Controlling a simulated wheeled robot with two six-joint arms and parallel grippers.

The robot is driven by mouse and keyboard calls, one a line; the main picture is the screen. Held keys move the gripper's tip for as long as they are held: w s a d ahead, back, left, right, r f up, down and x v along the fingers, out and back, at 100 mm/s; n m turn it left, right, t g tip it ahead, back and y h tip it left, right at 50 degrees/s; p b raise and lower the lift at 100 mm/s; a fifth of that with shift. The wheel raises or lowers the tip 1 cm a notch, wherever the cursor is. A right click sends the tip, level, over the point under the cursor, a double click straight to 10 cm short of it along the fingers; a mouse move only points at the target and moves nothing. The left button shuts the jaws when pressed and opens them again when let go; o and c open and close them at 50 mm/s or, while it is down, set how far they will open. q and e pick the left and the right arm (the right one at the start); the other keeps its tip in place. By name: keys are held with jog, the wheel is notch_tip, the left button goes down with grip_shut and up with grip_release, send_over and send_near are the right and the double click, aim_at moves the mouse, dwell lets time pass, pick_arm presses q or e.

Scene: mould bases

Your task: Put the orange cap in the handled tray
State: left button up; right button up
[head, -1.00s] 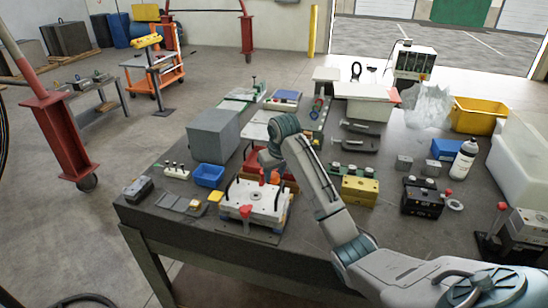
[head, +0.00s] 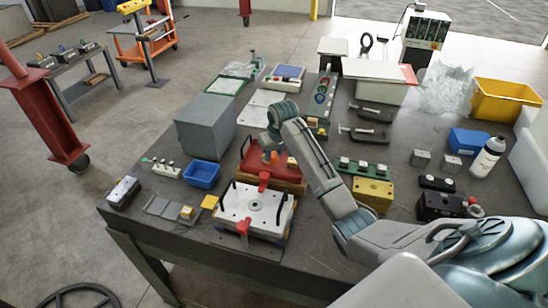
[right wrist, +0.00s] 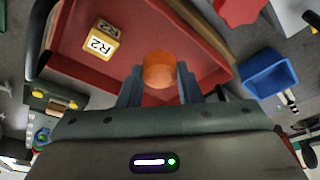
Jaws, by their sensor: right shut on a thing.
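The orange cap (right wrist: 159,70) is between the fingers of my right gripper (right wrist: 160,84) in the right wrist view. It also shows as a small orange spot (head: 274,157) in the head view. I cannot tell whether the cap touches the tray floor. A yellow block marked R2 (right wrist: 101,41) lies in the tray beside the cap. My left gripper is not in view.
A white mould plate (head: 247,213) with red clamps stands in front of the tray. A blue bin (head: 201,173) and a large grey block (head: 206,124) are to the left. A yellow block (head: 373,194) stands to the right, past my right arm.

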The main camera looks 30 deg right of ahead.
aim_at(274, 161)
jog(key=x, duration=0.1)
jog(key=p+x, duration=0.1)
jog(key=x, duration=0.2)
jog(key=shift+s+d+f, duration=0.1)
jog(key=shift+s+f, duration=0.15)
jog(key=shift+s, duration=0.05)
jog(key=shift+f, duration=0.1)
jog(key=o, duration=0.9)
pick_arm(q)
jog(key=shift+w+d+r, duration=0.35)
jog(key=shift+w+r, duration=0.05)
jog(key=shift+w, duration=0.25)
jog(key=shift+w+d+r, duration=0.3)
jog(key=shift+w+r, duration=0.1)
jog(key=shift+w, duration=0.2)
pick_arm(e)
jog(key=shift+o, duration=0.2)
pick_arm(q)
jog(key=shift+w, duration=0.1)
